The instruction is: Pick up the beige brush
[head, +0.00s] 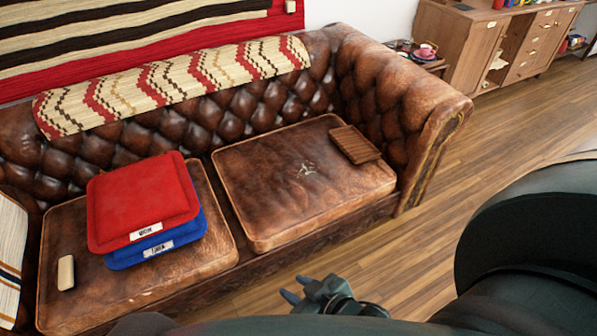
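The beige brush (66,272) looks like a small, pale, rounded block. It lies on the left seat cushion (190,283) of the brown leather sofa, near that cushion's left side. Its bristles cannot be made out. My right gripper (295,288) is at the bottom middle, in front of the sofa, well to the right of the brush. Its two fingertips are apart and nothing shows between them. My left gripper is not in view.
A red cushion (140,200) on a blue cushion (185,236) lies right of the brush. A striped pillow (10,255) is to its left. A brown slatted item (354,144) lies on the right seat. Wooden floor (420,265) is clear right of the sofa.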

